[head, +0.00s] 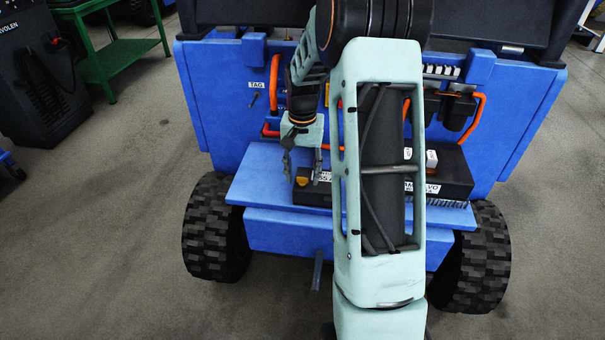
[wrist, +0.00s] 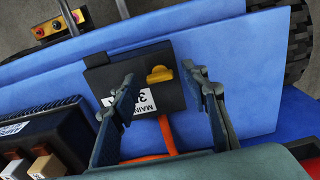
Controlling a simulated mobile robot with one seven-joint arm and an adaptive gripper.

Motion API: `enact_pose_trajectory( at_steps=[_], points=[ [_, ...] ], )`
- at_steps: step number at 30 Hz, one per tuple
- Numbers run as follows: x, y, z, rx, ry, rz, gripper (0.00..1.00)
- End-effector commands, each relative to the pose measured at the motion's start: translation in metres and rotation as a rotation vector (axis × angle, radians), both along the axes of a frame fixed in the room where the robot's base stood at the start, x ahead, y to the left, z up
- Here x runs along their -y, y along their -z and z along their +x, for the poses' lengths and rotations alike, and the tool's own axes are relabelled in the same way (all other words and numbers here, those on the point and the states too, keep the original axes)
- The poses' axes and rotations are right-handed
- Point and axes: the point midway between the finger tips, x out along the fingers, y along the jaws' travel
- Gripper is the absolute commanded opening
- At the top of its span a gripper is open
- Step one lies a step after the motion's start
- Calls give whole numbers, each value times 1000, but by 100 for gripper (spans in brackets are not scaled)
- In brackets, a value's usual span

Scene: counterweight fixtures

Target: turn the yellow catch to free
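The yellow catch (wrist: 160,75) is a small yellow piece on the front of a dark box with a white label (wrist: 148,103). In the wrist view it lies roughly crosswise in the picture, just beyond my fingertips and between their lines. It also shows small in the head view (head: 302,181). My gripper (head: 303,168) hangs above and in front of it, fingers pointing down. The fingers stand wide apart with nothing between them in the wrist view (wrist: 160,88). They look clear of the catch; the exact gap is hard to tell.
An orange cable (wrist: 168,134) leaves the dark box toward my gripper. A black unit with pale blocks (wrist: 45,140) stands at the left. My forearm hides the cart's middle. A yellow button box (wrist: 60,22) is farther off.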

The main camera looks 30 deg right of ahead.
Motion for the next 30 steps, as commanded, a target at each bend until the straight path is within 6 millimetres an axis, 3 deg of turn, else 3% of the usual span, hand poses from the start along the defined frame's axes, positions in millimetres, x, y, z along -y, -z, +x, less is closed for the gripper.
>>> enact_pose_trajectory(
  at_steps=[1, 11, 20, 30],
  points=[
    [0, 0, 0, 0, 0, 0, 35],
    [0, 0, 0, 0, 0, 0, 0],
    [0, -1, 0, -1, -39, 1, 0],
    [0, -4, 0, -1, -261, 0, 0]
  ],
)
